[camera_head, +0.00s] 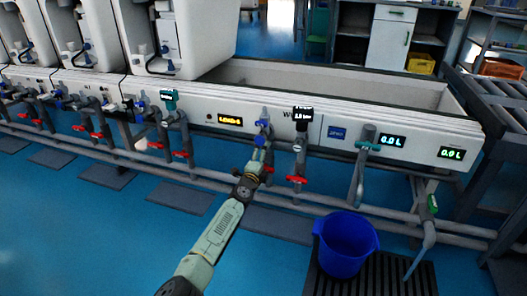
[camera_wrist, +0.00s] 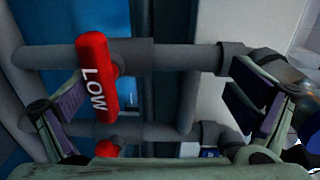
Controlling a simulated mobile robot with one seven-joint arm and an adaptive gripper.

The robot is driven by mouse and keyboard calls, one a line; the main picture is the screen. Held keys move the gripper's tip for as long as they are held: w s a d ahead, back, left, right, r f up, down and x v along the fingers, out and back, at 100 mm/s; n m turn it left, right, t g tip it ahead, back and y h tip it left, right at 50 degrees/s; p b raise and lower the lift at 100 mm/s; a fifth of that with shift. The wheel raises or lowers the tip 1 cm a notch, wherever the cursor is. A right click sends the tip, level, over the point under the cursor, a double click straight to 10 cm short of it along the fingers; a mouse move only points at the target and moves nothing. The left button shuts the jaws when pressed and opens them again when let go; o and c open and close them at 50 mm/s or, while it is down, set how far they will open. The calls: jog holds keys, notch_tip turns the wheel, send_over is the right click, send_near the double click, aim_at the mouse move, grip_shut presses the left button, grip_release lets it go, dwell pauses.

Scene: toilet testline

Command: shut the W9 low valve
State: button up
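The red valve handle marked LOW (camera_wrist: 95,78) stands upright in the wrist view, across a grey pipe that runs sideways there. My gripper (camera_wrist: 158,95) is open, with one finger at the left and one at the right. The handle is between the fingers, nearer the left one, and I see no clear contact.
Another red part (camera_wrist: 108,149) shows lower in the wrist view. In the head view another red handle (camera_head: 297,179) hangs on the pipe to the right. A blue bucket (camera_head: 345,245) stands on a dark grate. Horizontal grey pipes run along the bench front.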

jog(key=shift+t, duration=0.3)
jog(key=r, duration=0.4)
jog(key=shift+w+a+r, duration=0.25)
jog(key=shift+a+r, duration=0.1)
jog(key=shift+s+d+f, duration=0.1)
jog(key=shift+s+f, duration=0.05)
jog(key=shift+f, duration=0.45)
jog(key=shift+s+d+f, duration=0.1)
jog(key=shift+s+f, duration=0.05)
jog(key=shift+f, duration=0.45)
jog(key=shift+c, duration=0.5)
jog(key=shift+s+a+p, duration=0.1)
jog(key=shift+s+p, duration=0.05)
jog(key=shift+p, duration=0.15)
jog(key=shift+c, duration=0.4)
jog(key=shift+p+v, duration=1)
jog(key=shift+v, duration=0.15)
jog(key=shift+c, duration=1.4)
jog(key=shift+s+a+r, duration=0.2)
jog(key=shift+s+r, duration=0.15)
jog(key=shift+r, duration=0.1)
jog(key=c, duration=0.4)
jog(key=shift+s+f+p, duration=0.45)
jog(key=shift+s+p, duration=0.15)
jog(key=shift+c, duration=0.7)
jog(key=p+v, duration=0.4)
jog(key=v, duration=0.4)
jog(key=shift+f+p, duration=0.3)
jog(key=shift+p, duration=0.1)
